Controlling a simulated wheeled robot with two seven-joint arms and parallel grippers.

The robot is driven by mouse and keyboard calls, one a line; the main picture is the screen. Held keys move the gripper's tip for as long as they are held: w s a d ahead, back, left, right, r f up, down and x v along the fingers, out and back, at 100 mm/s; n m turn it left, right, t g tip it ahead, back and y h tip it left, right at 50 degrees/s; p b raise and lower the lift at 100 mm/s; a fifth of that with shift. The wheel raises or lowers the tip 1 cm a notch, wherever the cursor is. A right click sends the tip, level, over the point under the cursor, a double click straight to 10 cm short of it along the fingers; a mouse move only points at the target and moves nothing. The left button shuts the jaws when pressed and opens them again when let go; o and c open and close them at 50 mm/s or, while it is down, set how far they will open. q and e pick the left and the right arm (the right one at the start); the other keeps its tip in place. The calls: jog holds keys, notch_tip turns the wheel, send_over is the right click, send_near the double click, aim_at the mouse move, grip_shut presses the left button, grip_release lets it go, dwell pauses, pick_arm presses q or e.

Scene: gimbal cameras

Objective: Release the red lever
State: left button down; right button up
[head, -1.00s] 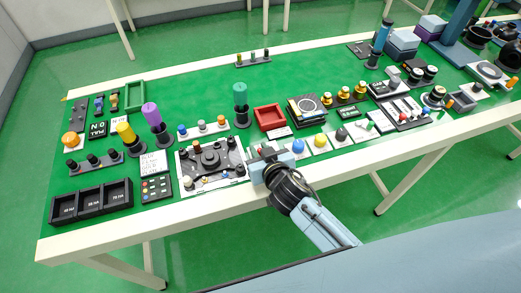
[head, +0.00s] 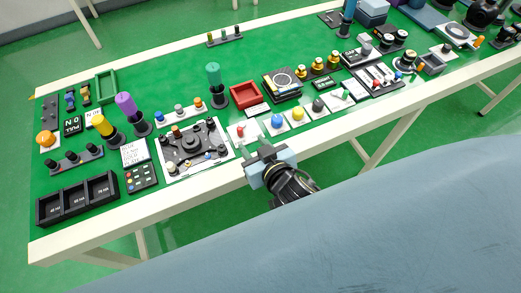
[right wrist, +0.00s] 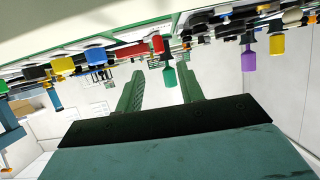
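The red lever (head: 240,131) stands on a small white plate near the table's front edge in the head view. It also shows as a red upright piece in the right wrist view (right wrist: 157,43), where the picture is upside down. My right gripper (head: 259,146) is in front of the plate, slightly right of the lever. Its two fingers are apart with nothing between them; in the right wrist view the gripper (right wrist: 160,72) points toward the lever, with a gap. My left gripper is not in view.
A blue knob (head: 277,121) and a yellow knob (head: 298,114) stand on white plates right of the lever. A grey mechanism panel (head: 193,147) lies to the left. A red tray (head: 244,94) is behind. The green table top (head: 150,80) has clear room farther back.

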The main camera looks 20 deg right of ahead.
jog(key=shift+v, duration=1.75)
jog(key=s+d+f+g+h, duration=0.1)
jog(key=s+d+g, duration=0.7)
jog(key=s+g, duration=0.3)
jog(key=s+f+n, duration=0.1)
jog(key=s+f, duration=0.1)
jog(key=f, duration=1.1)
jog(key=s+f, duration=0.2)
jog(key=f, duration=1.2)
jog(key=s+d+f+g, duration=0.1)
jog(key=s+d+f, duration=0.2)
jog(key=s+f, duration=1)
jog(key=s, duration=0.3)
